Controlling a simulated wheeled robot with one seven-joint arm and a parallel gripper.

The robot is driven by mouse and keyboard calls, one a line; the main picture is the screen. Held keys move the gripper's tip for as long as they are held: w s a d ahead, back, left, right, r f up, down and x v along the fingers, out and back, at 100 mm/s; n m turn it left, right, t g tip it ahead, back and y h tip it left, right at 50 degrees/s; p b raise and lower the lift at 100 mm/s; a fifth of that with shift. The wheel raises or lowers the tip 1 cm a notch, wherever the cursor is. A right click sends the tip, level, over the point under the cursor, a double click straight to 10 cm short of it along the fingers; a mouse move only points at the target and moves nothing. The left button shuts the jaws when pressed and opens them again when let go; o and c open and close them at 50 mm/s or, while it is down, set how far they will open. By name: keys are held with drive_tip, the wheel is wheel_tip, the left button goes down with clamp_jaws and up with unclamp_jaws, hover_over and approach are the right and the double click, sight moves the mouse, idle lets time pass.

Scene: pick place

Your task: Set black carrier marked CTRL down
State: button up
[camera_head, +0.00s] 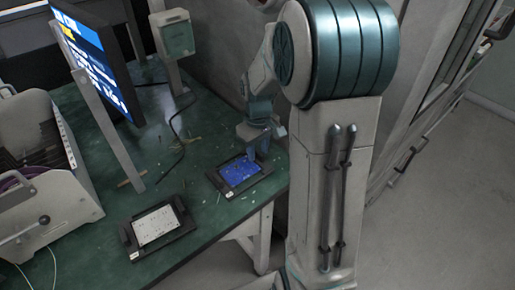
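A black carrier with a blue board (227,186) is at the right side of the green table, near its edge. A second black carrier, holding a white board (183,226), lies flat on the table at lower left of it. No CTRL marking is readable on either one. My gripper (257,156) points down at the far right edge of the blue-board carrier, touching or very close to it. The fingers are small and partly hidden, so their opening is unclear. I cannot tell whether this carrier rests on the table or is slightly raised.
The green table (200,218) has bare room between the two carriers, with small scraps scattered farther back. A monitor (98,62) and its slanted support stand at the back left. A beige machine (52,215) stands at far left. A green-fronted box (176,35) stands behind.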

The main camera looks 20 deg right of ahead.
wheel_tip(320, 180, up, 11)
drive_tip(key=p, duration=0.2)
drive_tip(key=s+a+m+t, duration=0.1)
drive_tip(key=s+a, duration=0.2)
drive_tip(key=s, duration=0.5)
drive_tip(key=s+a+m+t, duration=0.1)
drive_tip(key=s+a, duration=0.3)
drive_tip(key=s, duration=0.4)
drive_tip(key=shift+s+f+m, duration=0.3)
drive_tip(key=shift+s+m, duration=0.05)
drive_tip(key=shift+m, duration=0.45)
drive_tip(key=shift+r, duration=0.1)
